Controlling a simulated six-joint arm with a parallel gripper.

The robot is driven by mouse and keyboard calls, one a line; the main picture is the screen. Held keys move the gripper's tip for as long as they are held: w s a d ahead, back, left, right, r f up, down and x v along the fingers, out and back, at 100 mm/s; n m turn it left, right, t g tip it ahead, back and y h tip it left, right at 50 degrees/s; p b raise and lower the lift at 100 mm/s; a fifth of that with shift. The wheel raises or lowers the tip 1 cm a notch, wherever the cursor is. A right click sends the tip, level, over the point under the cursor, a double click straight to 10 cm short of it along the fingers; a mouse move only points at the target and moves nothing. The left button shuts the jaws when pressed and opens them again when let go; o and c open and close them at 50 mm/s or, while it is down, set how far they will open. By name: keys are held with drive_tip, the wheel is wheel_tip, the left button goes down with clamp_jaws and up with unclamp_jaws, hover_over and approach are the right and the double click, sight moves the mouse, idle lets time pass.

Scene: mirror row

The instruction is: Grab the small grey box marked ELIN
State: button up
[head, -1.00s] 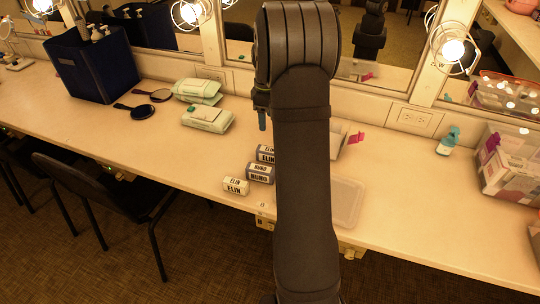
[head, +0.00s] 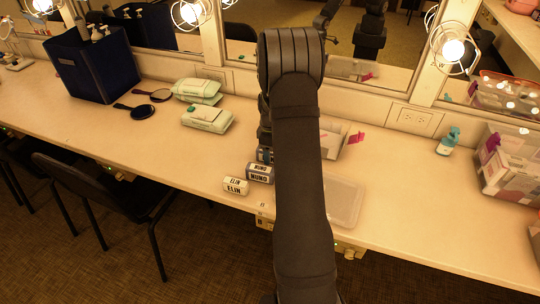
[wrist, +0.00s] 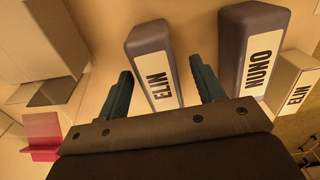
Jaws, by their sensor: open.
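The grey box marked ELIN (wrist: 152,66) stands in the wrist view between the two teal fingers of my gripper (wrist: 160,70). My gripper is open, with a gap on either side of the box. In the head view the grey ELIN box (head: 263,155) is mostly hidden behind my arm. A grey box marked NUNO (head: 260,173) sits beside it; in the wrist view it (wrist: 252,50) is just right of my right finger. A smaller whitish box also marked ELIN (head: 236,186) lies nearest the counter's front edge, and shows at the wrist view's right (wrist: 294,85).
A clear flat tray (head: 344,202) lies right of my arm. Green wipe packs (head: 207,119), hand mirrors (head: 143,110) and a dark blue bin (head: 92,65) stand left. A small bottle (head: 449,141) and a clear bin (head: 510,165) are right. Mirrors line the back.

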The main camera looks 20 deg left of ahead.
drive_tip(key=shift+f, duration=0.9)
drive_tip(key=shift+c, duration=0.4)
drive_tip(key=c, duration=1)
drive_tip(key=shift+c, duration=0.2)
drive_tip(key=shift+r, duration=0.1)
